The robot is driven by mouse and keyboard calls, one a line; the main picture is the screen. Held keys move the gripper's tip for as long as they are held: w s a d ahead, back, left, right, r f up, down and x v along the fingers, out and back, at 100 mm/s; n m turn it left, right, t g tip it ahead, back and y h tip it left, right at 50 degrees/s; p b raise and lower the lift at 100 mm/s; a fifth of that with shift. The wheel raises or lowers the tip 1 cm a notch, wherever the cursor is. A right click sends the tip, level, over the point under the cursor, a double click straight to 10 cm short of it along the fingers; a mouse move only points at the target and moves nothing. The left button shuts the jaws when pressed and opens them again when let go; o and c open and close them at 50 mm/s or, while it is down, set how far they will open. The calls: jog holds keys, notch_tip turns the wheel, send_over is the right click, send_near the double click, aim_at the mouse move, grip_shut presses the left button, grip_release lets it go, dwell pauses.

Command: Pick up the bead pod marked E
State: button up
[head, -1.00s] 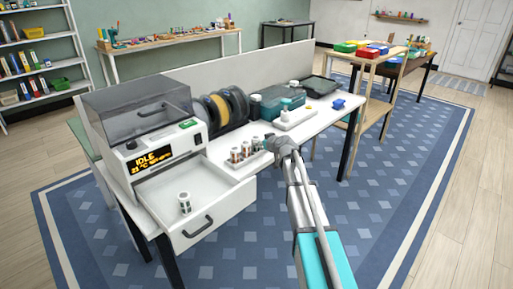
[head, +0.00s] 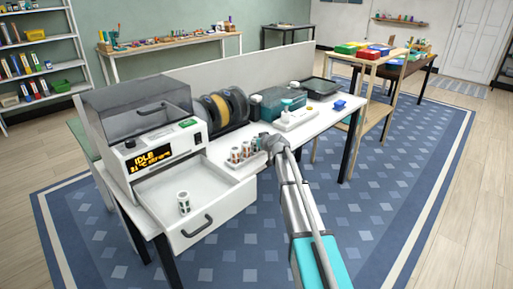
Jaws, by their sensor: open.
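Several small white bead pods with dark and orange-brown markings are in view; their letters are too small to read, so I cannot tell which is E. A group of pods (head: 235,156) stands upright in a light holder on the white table, right of the machine. Another pod (head: 184,202) stands alone in the open white drawer. My gripper (head: 266,142) is open, close to the right end of the pod group. Its fingers are small and partly hidden, and I cannot tell whether they touch a pod.
The grey-lidded machine (head: 148,145) with an "IDLE" display stands left, above the drawer (head: 219,206). Behind are filament spools (head: 216,108), a teal-grey box (head: 277,102) and a white tray with bottles (head: 297,119). A blue item (head: 340,105) lies at the table's right end.

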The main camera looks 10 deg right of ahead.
aim_at(256, 137)
dwell(0.5)
jog(key=c, duration=0.8)
jog(key=shift+r, duration=0.2)
jog(key=shift+c, duration=0.2)
notch_tip(256, 137, up, 3)
jog(key=p, duration=0.3)
jog(key=shift+f, duration=0.1)
jog(key=w+r+p+v, duration=0.1)
jog(key=r+p+v, duration=0.2)
jog(key=p+v, duration=0.7)
jog(key=v, duration=0.6)
jog(key=shift+r, duration=0.35)
jog(key=shift+s+a, duration=0.1)
jog(key=shift+a, duration=0.05)
